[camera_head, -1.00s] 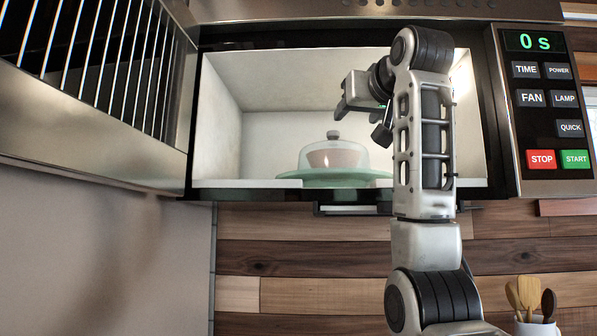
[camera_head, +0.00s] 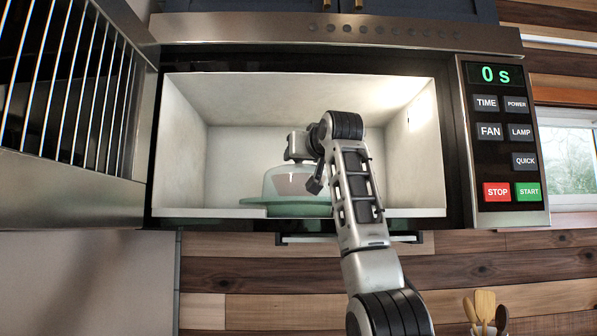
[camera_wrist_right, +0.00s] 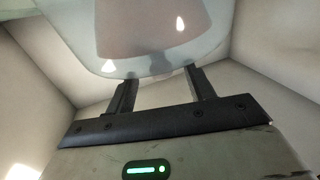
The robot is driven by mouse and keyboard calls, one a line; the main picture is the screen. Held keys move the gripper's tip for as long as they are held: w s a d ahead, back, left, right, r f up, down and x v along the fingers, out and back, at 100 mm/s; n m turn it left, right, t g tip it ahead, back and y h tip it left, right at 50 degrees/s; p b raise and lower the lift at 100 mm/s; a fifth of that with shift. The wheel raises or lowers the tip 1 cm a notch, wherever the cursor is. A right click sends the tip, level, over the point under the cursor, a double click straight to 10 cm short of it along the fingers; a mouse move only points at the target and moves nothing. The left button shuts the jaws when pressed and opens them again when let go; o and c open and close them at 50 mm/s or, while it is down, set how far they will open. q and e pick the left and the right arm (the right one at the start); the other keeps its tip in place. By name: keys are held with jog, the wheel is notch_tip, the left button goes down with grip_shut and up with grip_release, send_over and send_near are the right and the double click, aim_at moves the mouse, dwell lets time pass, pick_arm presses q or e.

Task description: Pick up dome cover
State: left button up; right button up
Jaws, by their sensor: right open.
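The dome cover (camera_head: 283,181) is clear and stands on a green plate (camera_head: 262,211) inside the open microwave. A pinkish item shows through it. In the head view my right arm reaches into the microwave, and its gripper (camera_head: 299,160) is at the top of the dome, hiding the knob. In the right wrist view the dome cover (camera_wrist_right: 120,35) fills the upper middle. The two fingers of my right gripper (camera_wrist_right: 160,85) are apart, with their tips close to the dome. I cannot tell whether they touch it. My left gripper is in neither view.
The microwave cavity (camera_head: 180,150) has free room left of the dome and to the right of my arm. Its door (camera_head: 70,110) stands open at the left. The control panel (camera_head: 505,140) is at the right. Utensils (camera_head: 485,310) stand at the lower right.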

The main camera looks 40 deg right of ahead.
jog(key=shift+x, duration=0.85)
jog(key=c, duration=1)
jog(key=shift+r, duration=0.1)
